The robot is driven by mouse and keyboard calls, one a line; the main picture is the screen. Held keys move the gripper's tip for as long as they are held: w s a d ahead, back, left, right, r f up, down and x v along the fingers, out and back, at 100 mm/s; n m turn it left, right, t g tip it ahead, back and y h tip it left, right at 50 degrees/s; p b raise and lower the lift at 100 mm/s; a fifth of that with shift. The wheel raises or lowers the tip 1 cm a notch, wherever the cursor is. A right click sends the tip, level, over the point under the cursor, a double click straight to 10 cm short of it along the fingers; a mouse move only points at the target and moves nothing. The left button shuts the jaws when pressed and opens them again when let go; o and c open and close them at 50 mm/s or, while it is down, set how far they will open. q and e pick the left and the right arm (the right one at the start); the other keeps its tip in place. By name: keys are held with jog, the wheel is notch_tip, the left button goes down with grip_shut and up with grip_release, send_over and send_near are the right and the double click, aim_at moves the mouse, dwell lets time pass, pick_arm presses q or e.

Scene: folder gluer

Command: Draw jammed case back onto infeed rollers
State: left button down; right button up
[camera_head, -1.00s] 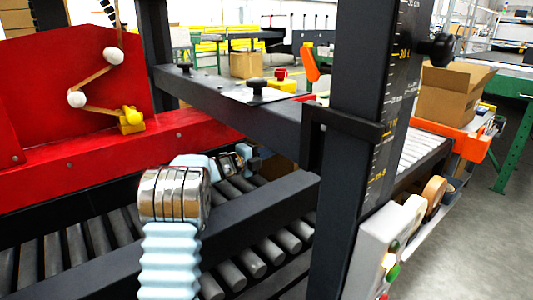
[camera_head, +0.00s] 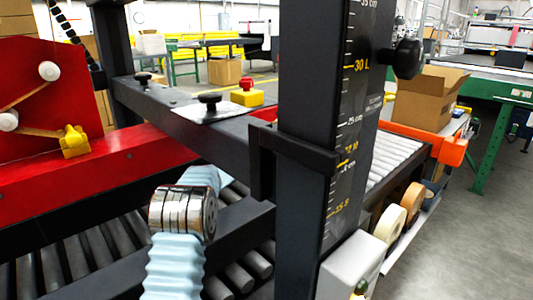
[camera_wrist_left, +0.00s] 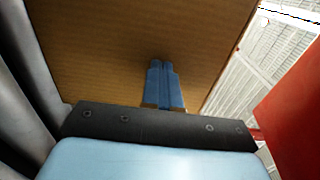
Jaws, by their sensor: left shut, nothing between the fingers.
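A plain brown cardboard case (camera_wrist_left: 120,45) fills much of the left wrist view. My left gripper (camera_wrist_left: 163,64) is shut and empty, its two blue fingers together in front of the case's face. I cannot tell whether the fingertips touch it. In the head view my left arm, with a silver joint and pale blue sleeve, reaches under the dark crossbeam; its gripper is hidden there, and I cannot make out the case. Dark rollers (camera_head: 112,238) run below the arm. My right gripper is not in view.
A dark upright post with a centimetre scale (camera_head: 325,130) stands close to the right of the arm. The dark crossbeam (camera_head: 185,108) passes above it. A red panel (camera_head: 100,170) lies left. An open carton (camera_head: 425,95) stands at the back right, beyond pale rollers (camera_head: 395,160).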

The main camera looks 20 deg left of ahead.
pick_arm(q)
jog(key=p+x, duration=0.5)
jog(key=x, duration=0.4)
jog(key=shift+w, duration=0.35)
jog(key=shift+d, duration=0.15)
